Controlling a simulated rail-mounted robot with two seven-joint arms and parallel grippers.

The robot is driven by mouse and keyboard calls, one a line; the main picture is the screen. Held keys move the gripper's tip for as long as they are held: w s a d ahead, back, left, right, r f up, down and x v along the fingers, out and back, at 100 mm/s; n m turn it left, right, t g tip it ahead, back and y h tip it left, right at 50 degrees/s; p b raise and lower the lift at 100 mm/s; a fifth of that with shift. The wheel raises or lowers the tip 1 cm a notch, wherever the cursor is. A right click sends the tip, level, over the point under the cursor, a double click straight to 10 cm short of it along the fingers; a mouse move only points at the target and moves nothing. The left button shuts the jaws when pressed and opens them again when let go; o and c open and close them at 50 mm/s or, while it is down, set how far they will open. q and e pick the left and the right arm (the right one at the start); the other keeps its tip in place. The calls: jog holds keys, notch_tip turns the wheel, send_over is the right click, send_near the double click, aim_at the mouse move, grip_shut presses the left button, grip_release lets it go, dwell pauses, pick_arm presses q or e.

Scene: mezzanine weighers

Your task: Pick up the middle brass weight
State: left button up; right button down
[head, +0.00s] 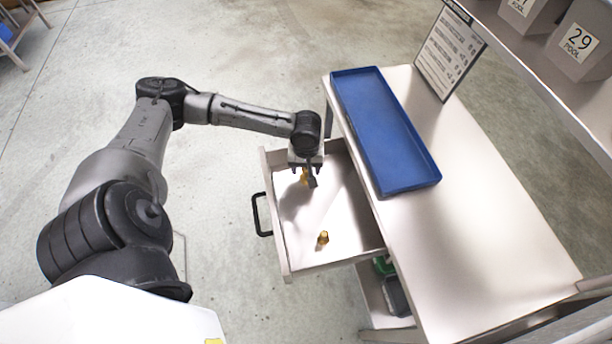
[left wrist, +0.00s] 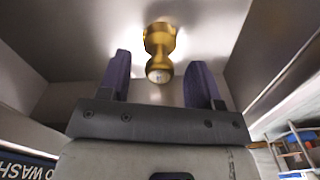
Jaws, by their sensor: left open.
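My left gripper (head: 304,180) is over the inside of the open drawer (head: 345,202) in the head view. A brass weight (head: 304,174) shows beside its fingers, partly hidden by them. In the left wrist view the same brass weight (left wrist: 159,45) has a wide body and a round knob, and lies in line with the gap between the two open fingers (left wrist: 160,72). The fingers do not appear to touch it. A second, smaller-looking brass weight (head: 323,238) stands on the drawer floor, nearer the front of the picture. I cannot tell which is the middle one.
The drawer walls rise close around the left gripper. A blue tray (head: 385,130) lies empty on the bench top (head: 490,215) to the right. A printed sign (head: 449,52) stands behind it. Grey bins (head: 578,40) sit on a shelf at upper right.

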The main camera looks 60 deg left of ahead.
pick_arm(q)
jog(key=c, duration=1)
grip_shut()
jog(key=shift+r, duration=0.15)
